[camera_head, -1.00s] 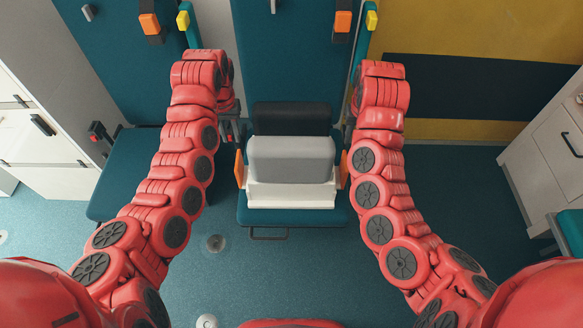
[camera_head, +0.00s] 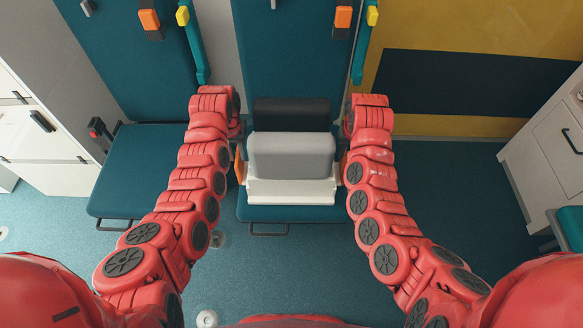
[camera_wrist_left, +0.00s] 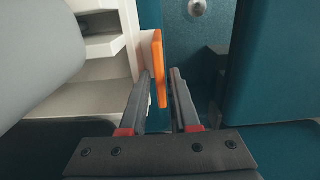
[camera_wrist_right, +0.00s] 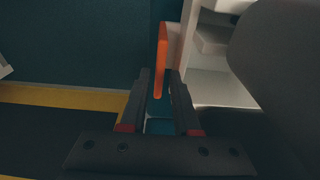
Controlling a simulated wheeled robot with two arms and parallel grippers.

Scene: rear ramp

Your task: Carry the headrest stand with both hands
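The headrest stand has a white base (camera_head: 290,190), a grey cushion (camera_head: 290,155) and a black pad (camera_head: 292,114) behind it. It rests upright on the teal seat (camera_head: 290,214). Orange handles are on its left side (camera_head: 240,167) and right side (camera_head: 343,170). In the left wrist view my left gripper (camera_wrist_left: 161,74) is open, with an orange handle (camera_wrist_left: 158,62) between its fingertips. In the right wrist view my right gripper (camera_wrist_right: 160,74) is open, with the other orange handle (camera_wrist_right: 161,56) between its fingertips. In the head view my arms largely hide both grippers.
Another teal seat (camera_head: 140,175) is at the left, and a white cabinet (camera_head: 40,135) stands beyond it. A white drawer unit (camera_head: 555,145) stands at the right. Blue floor (camera_head: 270,275) is free in front of the stand.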

